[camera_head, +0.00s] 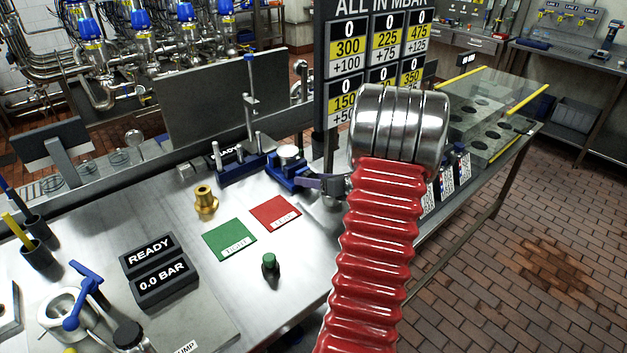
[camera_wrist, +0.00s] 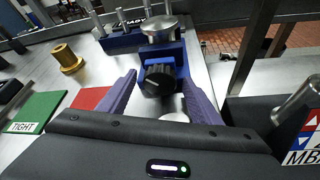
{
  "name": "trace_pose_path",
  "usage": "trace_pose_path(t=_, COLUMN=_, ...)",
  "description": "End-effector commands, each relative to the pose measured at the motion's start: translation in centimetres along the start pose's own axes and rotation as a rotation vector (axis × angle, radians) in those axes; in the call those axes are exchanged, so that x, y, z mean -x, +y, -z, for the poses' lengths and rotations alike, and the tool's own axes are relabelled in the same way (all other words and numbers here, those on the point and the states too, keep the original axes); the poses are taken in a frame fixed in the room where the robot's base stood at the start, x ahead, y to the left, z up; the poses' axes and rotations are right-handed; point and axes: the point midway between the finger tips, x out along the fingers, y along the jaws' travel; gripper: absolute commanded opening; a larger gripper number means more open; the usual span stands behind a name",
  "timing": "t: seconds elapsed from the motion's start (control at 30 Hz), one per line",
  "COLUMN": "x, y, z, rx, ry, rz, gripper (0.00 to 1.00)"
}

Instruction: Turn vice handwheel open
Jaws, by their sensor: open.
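The blue vice (camera_head: 284,172) stands on the steel bench, left of my arm in the head view. A round silver part sits on top of it. In the wrist view the vice (camera_wrist: 160,52) is straight ahead, with its black ribbed handwheel (camera_wrist: 157,82) facing me. My gripper (camera_wrist: 159,80) is open, its purple fingers on the left and right of the handwheel. I cannot tell whether either finger touches it. In the head view my gripper (camera_head: 322,182) is at the vice's right side, partly hidden by my arm, and the handwheel is not clear there.
A brass fitting (camera_head: 205,199) stands left of the vice. Green (camera_head: 229,240) and red (camera_head: 275,213) labelled pads lie in front. A blue rack with metal posts (camera_head: 240,165) is behind left. A pressure sign (camera_head: 375,60) rises behind the vice. A green button (camera_head: 269,263) is nearer.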

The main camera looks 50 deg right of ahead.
Motion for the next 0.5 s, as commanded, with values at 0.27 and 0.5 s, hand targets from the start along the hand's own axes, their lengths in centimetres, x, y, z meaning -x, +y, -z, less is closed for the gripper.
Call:
trace_pose_path(t=0.27, x=0.04, y=-0.01, z=-0.01, rx=0.000, ry=0.000, rz=0.000, gripper=0.51)
trace_pose_path(t=0.5, x=0.06, y=0.00, z=-0.01, rx=0.000, ry=0.000, rz=0.000, gripper=0.34)
